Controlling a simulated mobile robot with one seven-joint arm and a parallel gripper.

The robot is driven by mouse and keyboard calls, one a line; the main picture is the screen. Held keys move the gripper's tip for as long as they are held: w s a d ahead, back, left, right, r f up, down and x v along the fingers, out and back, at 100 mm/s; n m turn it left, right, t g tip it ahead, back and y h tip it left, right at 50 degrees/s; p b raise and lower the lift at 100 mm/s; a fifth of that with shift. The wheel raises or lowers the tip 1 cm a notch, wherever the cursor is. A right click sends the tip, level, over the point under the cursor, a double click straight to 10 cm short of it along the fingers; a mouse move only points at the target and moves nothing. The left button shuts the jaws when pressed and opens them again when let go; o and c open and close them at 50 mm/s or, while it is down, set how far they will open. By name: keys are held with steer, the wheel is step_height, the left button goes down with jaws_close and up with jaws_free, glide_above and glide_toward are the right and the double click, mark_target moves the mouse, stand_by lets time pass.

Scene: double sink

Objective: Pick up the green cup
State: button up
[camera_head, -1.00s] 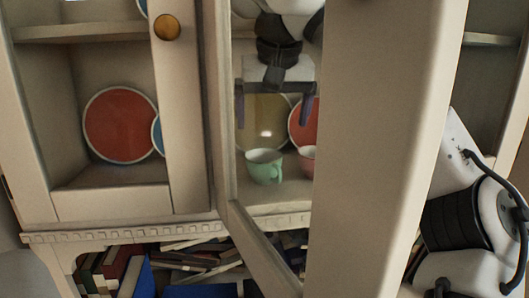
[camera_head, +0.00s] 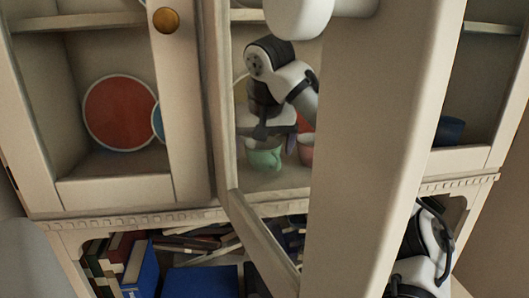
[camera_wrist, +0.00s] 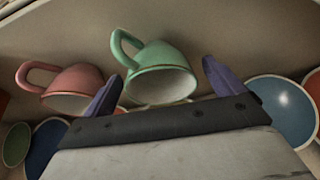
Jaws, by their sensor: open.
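The green cup (camera_head: 264,161) stands on the lower shelf of the middle cabinet section, seen through the door opening in the head view. In the wrist view the green cup (camera_wrist: 152,58) shows its handle at upper left and its rim toward me. My gripper (camera_wrist: 163,84) is open, with one purple finger on each side of the cup's rim. In the head view my gripper (camera_head: 270,141) is just above and in front of the cup and hides its top. I cannot tell whether the fingers touch it.
The open cabinet door (camera_head: 372,150) stands to the right. Books (camera_head: 140,268) lie below.

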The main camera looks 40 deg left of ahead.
steer(key=shift+w+a+f, duration=0.15)
steer(key=shift+w+f, duration=0.05)
steer(key=shift+f, duration=0.5)
steer(key=c, duration=1)
steer(key=shift+r, duration=0.15)
steer(key=shift+c, duration=0.2)
